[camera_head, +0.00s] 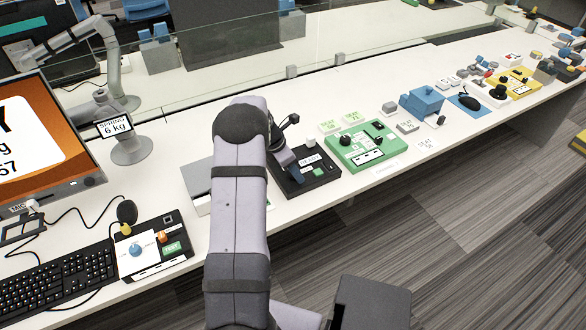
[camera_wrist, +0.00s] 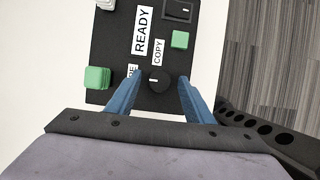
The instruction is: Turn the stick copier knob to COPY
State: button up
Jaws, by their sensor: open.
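The stick copier is a black panel (camera_wrist: 112,45) with a READY label, in the upper middle of the wrist view. It also shows in the head view (camera_head: 322,178), partly behind my arm. Its round black knob (camera_wrist: 159,84) carries a short white mark that appears to point left, toward a label partly hidden by a finger. The COPY label (camera_wrist: 158,52) is just above the knob in the picture. My gripper (camera_wrist: 161,77) is open, its two blue fingers on either side of the knob. I cannot tell whether they touch it.
A green block (camera_wrist: 97,78) is left of the knob, and a green button (camera_wrist: 179,40) and black switch (camera_wrist: 179,10) are above right. In the head view, a green device (camera_head: 365,147) stands right of the copier, with a keyboard (camera_head: 60,280) at left.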

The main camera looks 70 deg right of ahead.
jog(key=shift+c, duration=0.5)
jog(key=c, duration=0.9)
jog(key=shift+c, duration=0.2)
jog(key=shift+m, duration=0.3)
jog(key=m, duration=0.1)
jog(key=m+y, duration=0.1)
jog(key=m, duration=0.1)
jog(key=m+g+y, duration=0.1)
jog(key=m, duration=0.1)
jog(key=shift+w+d, duration=0.1)
jog(key=shift+d, duration=0.15)
jog(key=shift+m+y+b, duration=0.45)
jog(key=shift+m+y, duration=0.15)
jog(key=shift+m, duration=1.2)
jog(key=shift+d+m+y+b, duration=0.1)
jog(key=shift+m+y+b, duration=0.3)
jog(key=shift+m, duration=0.5)
jog(key=o, duration=1)
